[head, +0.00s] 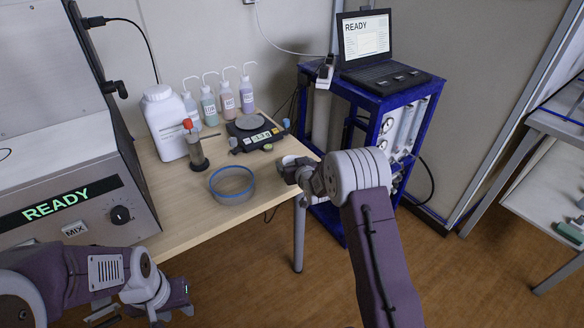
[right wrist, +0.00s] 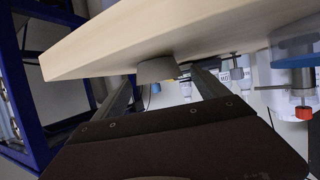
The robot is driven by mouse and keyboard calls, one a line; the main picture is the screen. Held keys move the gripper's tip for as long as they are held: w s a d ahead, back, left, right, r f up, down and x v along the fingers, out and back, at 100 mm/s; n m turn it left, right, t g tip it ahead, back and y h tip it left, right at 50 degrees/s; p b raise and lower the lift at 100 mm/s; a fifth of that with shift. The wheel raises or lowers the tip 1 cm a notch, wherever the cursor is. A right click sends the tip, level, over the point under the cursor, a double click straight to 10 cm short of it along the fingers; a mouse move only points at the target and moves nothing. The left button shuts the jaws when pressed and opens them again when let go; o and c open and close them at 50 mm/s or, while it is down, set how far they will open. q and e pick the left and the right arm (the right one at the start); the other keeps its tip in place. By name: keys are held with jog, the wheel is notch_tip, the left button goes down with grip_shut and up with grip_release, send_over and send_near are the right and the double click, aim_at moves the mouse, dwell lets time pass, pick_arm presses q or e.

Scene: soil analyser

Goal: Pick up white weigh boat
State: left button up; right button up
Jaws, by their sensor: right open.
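The weigh boat (right wrist: 157,68) appears in the right wrist view as a small pale grey tapered cup on the table top, near the edge; that view is upside down. It stands between the two spread fingers of my right gripper (right wrist: 165,92), with no clear contact. In the head view my right gripper (head: 291,168) is at the table's right edge, and the boat (head: 289,159) is mostly hidden by it. My left gripper (head: 180,298) hangs at the lower left, in front of the table; its fingers are too unclear to read.
The analyser (head: 70,190) stands left. A blue rack (head: 375,105) with a laptop stands behind my right arm.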

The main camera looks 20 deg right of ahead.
jog(key=x, duration=0.2)
jog(key=shift+w+d+f, duration=0.1)
jog(key=shift+w+f, duration=0.15)
jog(key=shift+f, duration=0.05)
jog(key=shift+s+r, duration=0.1)
jog(key=shift+c, duration=0.5)
jog(key=c, duration=1)
jog(key=r, duration=0.1)
jog(key=r+p, duration=0.1)
jog(key=r, duration=0.1)
jog(key=d+r, duration=0.1)
jog(key=r, duration=0.1)
jog(key=shift+w+d+r+p, duration=0.15)
jog(key=shift+w+p, duration=0.15)
jog(key=shift+p, duration=0.05)
jog(key=w+d+r+p, duration=0.3)
jog(key=d+r+p, duration=0.2)
jog(key=d, duration=0.4)
jog(key=shift+w+d+r, duration=0.25)
jog(key=shift+d+r, duration=0.1)
